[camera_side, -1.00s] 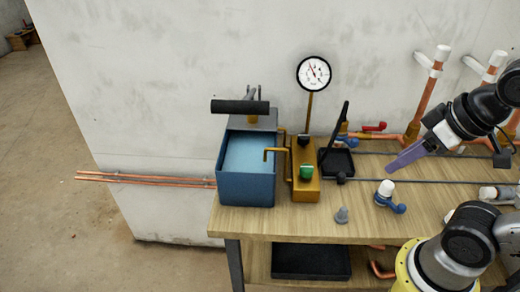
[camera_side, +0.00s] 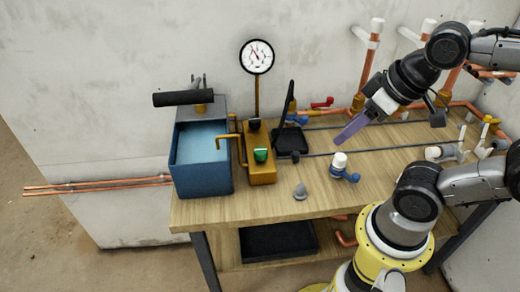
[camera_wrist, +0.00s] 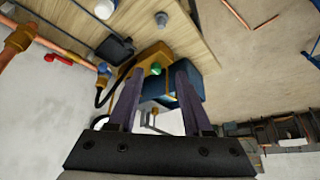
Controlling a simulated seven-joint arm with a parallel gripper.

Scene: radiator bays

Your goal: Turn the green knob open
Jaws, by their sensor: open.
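The green knob (camera_side: 261,155) sits on the front of a brass block (camera_side: 262,175), right of the blue tank. In the wrist view the green knob (camera_wrist: 156,69) shows between the finger ends, some way beyond them. My gripper (camera_side: 338,141) is open and empty, tilted down toward the left, above the bench and right of the knob. It is apart from the knob. Its two purple fingers (camera_wrist: 158,72) stand apart in the wrist view. A black knob (camera_side: 254,124) is on the block behind the green one.
The open blue tank (camera_side: 203,180) stands left of the block, with a bent brass pipe (camera_side: 228,137) between. A dial gauge (camera_side: 257,56) rises behind. A black upright lever (camera_side: 288,100), a grey cone (camera_side: 300,192) and a white-topped blue valve (camera_side: 340,160) stand to the right.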

